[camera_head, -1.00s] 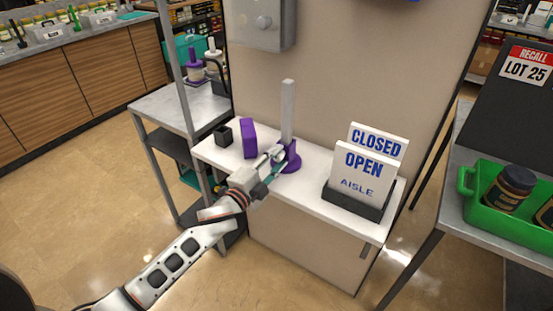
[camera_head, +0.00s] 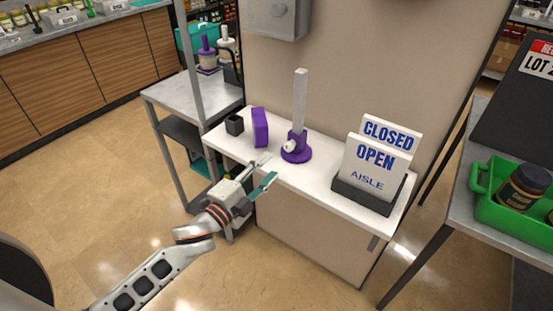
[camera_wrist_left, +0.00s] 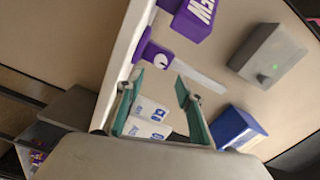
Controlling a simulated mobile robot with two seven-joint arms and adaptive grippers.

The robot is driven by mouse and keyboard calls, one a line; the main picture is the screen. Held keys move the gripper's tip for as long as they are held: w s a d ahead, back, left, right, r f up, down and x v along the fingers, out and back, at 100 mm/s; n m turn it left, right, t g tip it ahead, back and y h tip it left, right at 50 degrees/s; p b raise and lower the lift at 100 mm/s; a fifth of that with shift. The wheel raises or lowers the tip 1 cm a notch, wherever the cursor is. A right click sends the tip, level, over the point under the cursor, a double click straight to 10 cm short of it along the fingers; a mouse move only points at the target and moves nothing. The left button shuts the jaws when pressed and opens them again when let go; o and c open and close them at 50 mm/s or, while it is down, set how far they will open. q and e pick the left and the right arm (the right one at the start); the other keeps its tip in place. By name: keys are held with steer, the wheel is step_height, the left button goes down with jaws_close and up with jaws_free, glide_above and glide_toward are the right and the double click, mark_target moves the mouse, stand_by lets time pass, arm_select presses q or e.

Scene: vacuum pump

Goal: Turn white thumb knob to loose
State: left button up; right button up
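A purple round-footed stand (camera_head: 297,151) holds an upright pale post (camera_head: 300,100) on the white counter. The white thumb knob (camera_head: 290,146) sticks out from the left side of the stand's collar. Whether it is tight or loose cannot be seen. My left gripper (camera_head: 265,171) is open and empty, apart from the stand, to its lower left by the counter's front edge. The left wrist view shows both teal fingers spread (camera_wrist_left: 160,85), with the purple stand (camera_wrist_left: 152,52) and post (camera_wrist_left: 200,75) beyond them. My right gripper is not in view.
A purple block (camera_head: 260,127) and a small black cup (camera_head: 234,125) stand left of the stand on the white counter (camera_head: 325,181). CLOSED and OPEN signs (camera_head: 375,160) in a black holder stand to the right. A metal shelf post (camera_head: 190,65) rises at the left.

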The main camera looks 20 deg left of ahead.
arm_select(q)
steer(key=shift+v, duration=0.95)
steer(key=shift+f, duration=0.1)
